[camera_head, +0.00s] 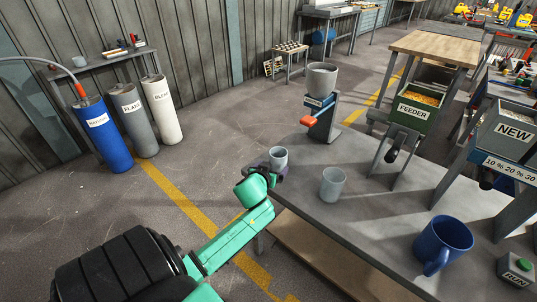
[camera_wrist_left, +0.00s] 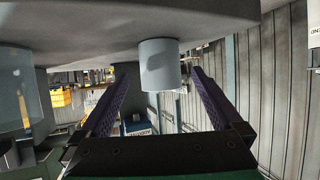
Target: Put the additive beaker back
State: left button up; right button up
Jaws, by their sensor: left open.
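A small grey-white beaker (camera_head: 278,154) stands near the left edge of the grey table, right at my left gripper (camera_head: 281,169). In the left wrist view, which is upside down, this beaker (camera_wrist_left: 160,66) shows between the tips of the two dark purple fingers (camera_wrist_left: 162,75). The fingers are spread, with a gap on either side of it. A second similar beaker (camera_head: 332,185) stands apart to the right on the table. The additive dispenser (camera_head: 322,78), a grey cup on a blue stand with a red-orange lever, stands behind. My right gripper is not in view.
A blue mug (camera_head: 442,245) and a green RUN button (camera_head: 520,265) are at the table's right front. The FEEDER (camera_head: 413,110) and NEW (camera_head: 514,130) hoppers stand on the right. Table (camera_head: 385,225) space around the second beaker is clear.

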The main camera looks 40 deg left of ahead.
pick_arm(q)
jog(key=v, duration=0.5)
jog(key=shift+s+r, duration=0.1)
jog(key=shift+s, duration=0.05)
jog(key=shift+d, duration=0.1)
jog(key=s+d+f+m+g+h, duration=0.3)
jog(key=s+d+g, duration=0.1)
jog(key=s+d, duration=0.4)
jog(key=s+d+f+m+g+h, duration=0.2)
jog(key=s+d+f+m+g, duration=0.2)
jog(key=s+d, duration=0.45)
jog(key=s+f+g+p, duration=0.1)
jog(key=s+f+p, duration=0.1)
jog(key=f, duration=0.9)
jog(key=s+f+g+p, duration=0.1)
jog(key=s+f+p, duration=0.1)
jog(key=f, duration=0.9)
jog(key=s+a+f+p, duration=0.1)
jog(key=s+a+f, duration=0.2)
jog(key=s+f, duration=0.7)
jog(key=s, duration=0.5)
jog(key=shift+s+a+f+g+p, duration=0.15)
jog(key=shift+s+a+g+p, duration=0.05)
jog(key=shift+s+g+p, duration=0.1)
